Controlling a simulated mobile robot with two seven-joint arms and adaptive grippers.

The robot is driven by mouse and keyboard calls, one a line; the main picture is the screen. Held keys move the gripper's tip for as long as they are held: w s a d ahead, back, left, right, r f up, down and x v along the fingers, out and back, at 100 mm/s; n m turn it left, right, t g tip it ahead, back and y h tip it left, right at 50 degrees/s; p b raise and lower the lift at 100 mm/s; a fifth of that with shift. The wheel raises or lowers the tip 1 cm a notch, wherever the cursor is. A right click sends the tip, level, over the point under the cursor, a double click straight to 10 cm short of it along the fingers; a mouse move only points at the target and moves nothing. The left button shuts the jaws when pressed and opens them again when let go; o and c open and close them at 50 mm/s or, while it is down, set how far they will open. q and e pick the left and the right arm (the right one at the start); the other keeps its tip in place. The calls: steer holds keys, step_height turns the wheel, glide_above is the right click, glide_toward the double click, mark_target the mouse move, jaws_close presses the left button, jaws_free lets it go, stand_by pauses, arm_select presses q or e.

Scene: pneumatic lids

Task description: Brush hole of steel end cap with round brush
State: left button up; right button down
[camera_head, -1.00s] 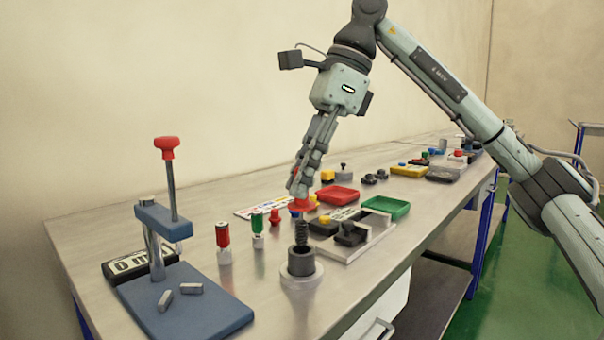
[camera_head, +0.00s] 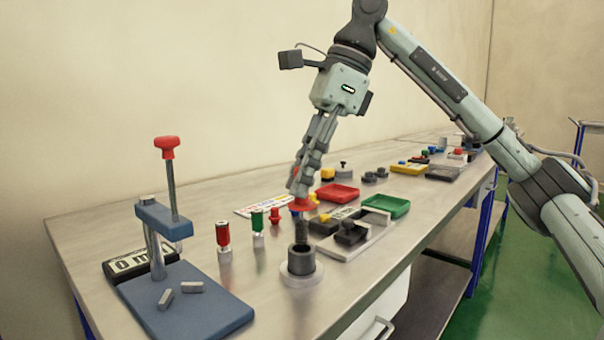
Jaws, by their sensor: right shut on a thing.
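My right gripper (camera_head: 299,190) is shut on the round brush (camera_head: 301,230) by its red handle end and points down. The brush's dark bristled part hangs nearly upright below the red end. The steel end cap (camera_head: 301,268) is a dark grey ring-shaped cylinder standing on a pale round base near the table's front edge. The brush's lower end is at the opening of the end cap. I cannot tell how far it reaches inside, because the rim hides it. My left gripper is not in view.
A blue press (camera_head: 205,305) with a red-knobbed lever stands at the left. Red and green small cylinders (camera_head: 223,240) stand between. A grey fixture (camera_head: 372,238), a green tray (camera_head: 386,206) and a red tray (camera_head: 338,192) lie to the right. The table (camera_head: 120,222) is bare at the back left.

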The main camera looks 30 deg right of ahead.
mark_target(302, 203)
steer(key=shift+f+b, duration=0.95)
steer(key=shift+f, duration=0.6)
steer(key=shift+r+p, duration=1.05)
steer(key=shift+f+b, duration=0.7)
steer(key=shift+f, duration=0.35)
steer(key=shift+r+p, duration=1)
steer(key=shift+r, duration=0.05)
steer(key=shift+f+b, duration=0.7)
steer(key=shift+f, duration=0.4)
steer(key=shift+r+p, duration=1)
steer(key=shift+r, duration=0.1)
steer(key=shift+f+b, duration=0.7)
steer(key=shift+f, duration=0.35)
steer(key=shift+r+p, duration=1)
steer(key=shift+r, duration=0.05)
steer(key=shift+f+b, duration=0.75)
steer(key=shift+f, duration=0.3)
steer(key=shift+r+p, duration=1.3)
steer(key=shift+r, duration=0.1)
steer(key=shift+r+p, duration=0.45)
steer(key=shift+r, duration=1.65)
